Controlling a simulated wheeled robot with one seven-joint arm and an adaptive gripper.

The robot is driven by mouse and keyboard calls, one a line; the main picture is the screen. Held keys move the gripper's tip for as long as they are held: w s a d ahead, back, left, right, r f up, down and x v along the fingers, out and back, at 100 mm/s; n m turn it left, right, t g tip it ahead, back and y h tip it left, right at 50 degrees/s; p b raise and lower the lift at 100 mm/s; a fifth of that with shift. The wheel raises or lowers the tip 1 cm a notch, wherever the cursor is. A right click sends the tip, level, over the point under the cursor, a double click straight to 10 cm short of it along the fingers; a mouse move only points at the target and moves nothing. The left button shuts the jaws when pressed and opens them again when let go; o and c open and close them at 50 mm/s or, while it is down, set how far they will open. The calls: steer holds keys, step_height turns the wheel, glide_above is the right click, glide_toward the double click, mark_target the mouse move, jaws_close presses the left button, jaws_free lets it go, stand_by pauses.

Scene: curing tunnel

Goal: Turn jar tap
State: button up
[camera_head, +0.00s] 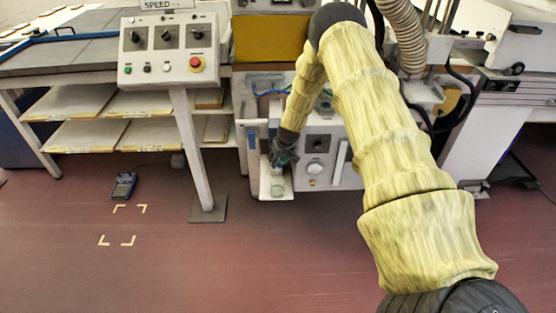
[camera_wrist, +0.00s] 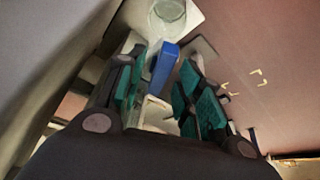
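A clear glass jar (camera_head: 277,190) stands on a small white ledge (camera_head: 265,189) at the front of the machine; it also shows at the top of the wrist view (camera_wrist: 168,15). A blue lever (camera_wrist: 163,66), which looks like the tap handle, lies between my fingers in the wrist view, above a pale body (camera_wrist: 154,110). My gripper (camera_head: 282,157) is just above the jar in the head view and hides the tap there. In the wrist view my gripper (camera_wrist: 163,88) is open, its teal pads on either side of the lever with gaps visible.
A control panel (camera_head: 169,50) with knobs and a red button stands left on a post. The white machine front (camera_head: 318,150) with dials is right of my gripper. Open red floor (camera_head: 230,265) lies in front.

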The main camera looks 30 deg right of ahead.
jaws_close()
steer(key=shift+a+m+h+p, duration=0.1)
steer(key=shift+m+h+p, duration=0.4)
steer(key=shift+m, duration=1)
jaws_free()
steer(key=shift+r, duration=0.15)
